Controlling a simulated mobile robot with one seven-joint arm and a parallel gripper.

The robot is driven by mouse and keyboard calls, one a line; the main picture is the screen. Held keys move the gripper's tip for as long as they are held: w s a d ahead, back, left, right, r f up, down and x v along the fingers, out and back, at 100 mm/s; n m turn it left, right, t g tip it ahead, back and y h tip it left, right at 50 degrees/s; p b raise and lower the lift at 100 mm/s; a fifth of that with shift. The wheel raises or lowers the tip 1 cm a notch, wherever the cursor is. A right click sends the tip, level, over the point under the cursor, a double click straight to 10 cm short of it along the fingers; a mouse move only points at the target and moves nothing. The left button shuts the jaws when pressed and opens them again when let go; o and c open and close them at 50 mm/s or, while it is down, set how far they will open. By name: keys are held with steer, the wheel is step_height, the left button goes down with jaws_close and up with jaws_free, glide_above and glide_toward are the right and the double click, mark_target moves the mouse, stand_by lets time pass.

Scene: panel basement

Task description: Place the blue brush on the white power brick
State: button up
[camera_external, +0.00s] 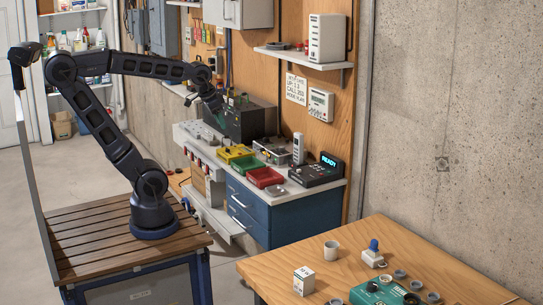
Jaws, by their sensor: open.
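My gripper (214,104) is at the far end of my raised arm, over the left part of the back workbench, near a dark box. It is small in the view; it looks open, and I see nothing held in it. I cannot make out a blue brush for certain. A small blue-topped piece (374,245) stands upright on a white block (373,259) on the front wooden table, far from my gripper. I cannot tell whether these are the brush and the power brick.
The back workbench holds a dark box (240,122), yellow (237,153), green (246,165) and red (265,177) trays, and a black device (317,172) with a lit display.

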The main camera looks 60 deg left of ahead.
steer(key=s+a+f+n, duration=0.2)
steer(key=s+a, duration=0.1)
steer(key=s, duration=0.2)
steer(key=shift+s+a, duration=0.15)
steer(key=shift+s, duration=0.2)
